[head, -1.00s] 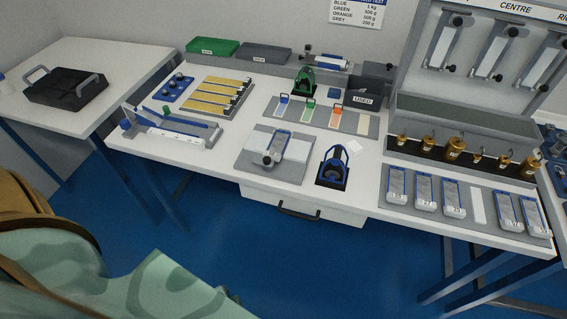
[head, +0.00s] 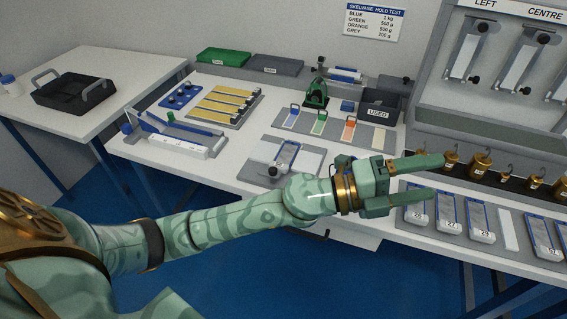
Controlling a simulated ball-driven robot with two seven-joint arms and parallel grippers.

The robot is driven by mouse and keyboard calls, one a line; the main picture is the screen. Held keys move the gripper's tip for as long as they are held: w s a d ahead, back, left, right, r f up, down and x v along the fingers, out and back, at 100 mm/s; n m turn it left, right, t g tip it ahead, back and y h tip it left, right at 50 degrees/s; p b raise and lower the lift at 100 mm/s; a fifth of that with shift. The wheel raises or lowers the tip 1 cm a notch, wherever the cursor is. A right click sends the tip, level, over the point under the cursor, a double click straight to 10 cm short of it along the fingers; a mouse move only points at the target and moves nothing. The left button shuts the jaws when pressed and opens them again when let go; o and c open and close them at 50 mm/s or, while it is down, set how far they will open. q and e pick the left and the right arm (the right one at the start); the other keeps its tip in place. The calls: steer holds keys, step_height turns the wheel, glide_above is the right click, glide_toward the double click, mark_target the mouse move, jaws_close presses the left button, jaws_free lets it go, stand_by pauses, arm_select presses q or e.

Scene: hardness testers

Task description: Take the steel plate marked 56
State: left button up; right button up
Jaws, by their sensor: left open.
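The left three seem to read 26 (head: 418,203), 27 (head: 447,212) and 29 (head: 480,220). Beyond a pale empty strip are two more plates (head: 541,236) (head: 563,236); their labels are too small to read surely, so I cannot tell which is 56. My left gripper (head: 432,178) is open and empty, in front of the brass weights and over the far ends of the left plates as seen. My right gripper is out of view.
Brass weights (head: 480,165) stand behind the plates. A grey fixture (head: 258,177) with a clamp is left of my gripper. A USED bin (head: 378,108), colour swatches, trays and a yellow-strip rack stand further back. A black tray (head: 75,93) is on the left table.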

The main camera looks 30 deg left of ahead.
arm_select(q)
step_height(320, 180, down, 2)
steer(key=d+f+m+g, duration=0.1)
steer(key=d+m+g, duration=0.1)
steer(key=m+g, duration=0.45)
steer(key=n+g+y+b, duration=0.4)
steer(key=g+y, duration=0.1)
steer(key=y, duration=1.2)
glide_above(279, 164)
steer(key=shift+m, duration=0.25)
step_height(279, 164, down, 11)
steer(key=shift+w+a+r, duration=0.1)
steer(key=shift+r, duration=0.05)
step_height(279, 164, down, 6)
steer(key=shift+f+b, duration=0.2)
steer(key=shift+b, duration=0.95)
steer(key=shift+r, duration=0.15)
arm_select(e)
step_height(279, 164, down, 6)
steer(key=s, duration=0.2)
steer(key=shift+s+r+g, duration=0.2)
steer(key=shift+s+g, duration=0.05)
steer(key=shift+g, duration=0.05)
arm_select(q)
steer(key=c, duration=1.2)
